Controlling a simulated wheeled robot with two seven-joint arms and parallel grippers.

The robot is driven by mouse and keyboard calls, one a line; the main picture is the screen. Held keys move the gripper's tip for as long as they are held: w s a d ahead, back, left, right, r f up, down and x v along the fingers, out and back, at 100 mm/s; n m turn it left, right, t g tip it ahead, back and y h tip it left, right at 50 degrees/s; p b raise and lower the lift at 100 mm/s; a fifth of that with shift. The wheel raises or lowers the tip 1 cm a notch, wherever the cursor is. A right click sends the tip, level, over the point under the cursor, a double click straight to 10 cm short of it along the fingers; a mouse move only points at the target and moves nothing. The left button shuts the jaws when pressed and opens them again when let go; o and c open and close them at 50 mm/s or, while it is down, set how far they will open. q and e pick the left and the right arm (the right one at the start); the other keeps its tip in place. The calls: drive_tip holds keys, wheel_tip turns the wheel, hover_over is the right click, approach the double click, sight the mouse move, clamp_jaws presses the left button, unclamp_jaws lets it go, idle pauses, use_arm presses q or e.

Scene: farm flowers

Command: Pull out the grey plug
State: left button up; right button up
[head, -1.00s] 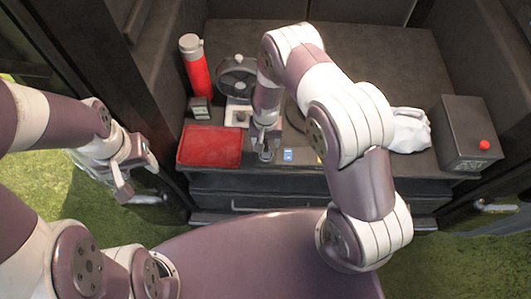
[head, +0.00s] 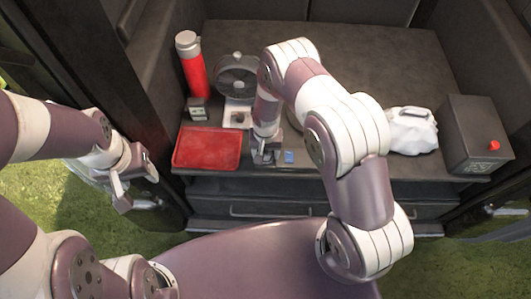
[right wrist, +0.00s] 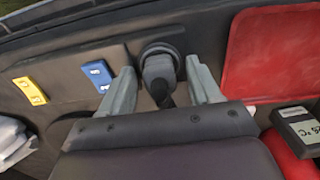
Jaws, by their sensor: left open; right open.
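The grey plug (right wrist: 160,68) is round and dark grey, seated in a dark round socket, with a dark cable running from it. My right gripper (right wrist: 160,88) is open, with one finger on each side of the plug and a visible gap beside each. In the head view my right gripper (head: 264,155) is at the front edge of the counter, and it mostly hides the plug there. My left gripper (head: 130,178) is open and empty, off to the left in front of the cabinet.
A red tray (head: 207,148) lies left of my right gripper. A blue switch (head: 289,156) and a yellow switch (right wrist: 30,91) are on the other side. A red bottle (head: 194,70), a fan (head: 237,76), a white bag (head: 412,130) and a dark box (head: 474,138) stand on the counter.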

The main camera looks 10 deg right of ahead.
idle(0.6)
clamp_jaws()
drive_tip(key=shift+r, duration=0.15)
drive_tip(key=shift+r+p, duration=2.2)
drive_tip(key=shift+r, duration=0.65)
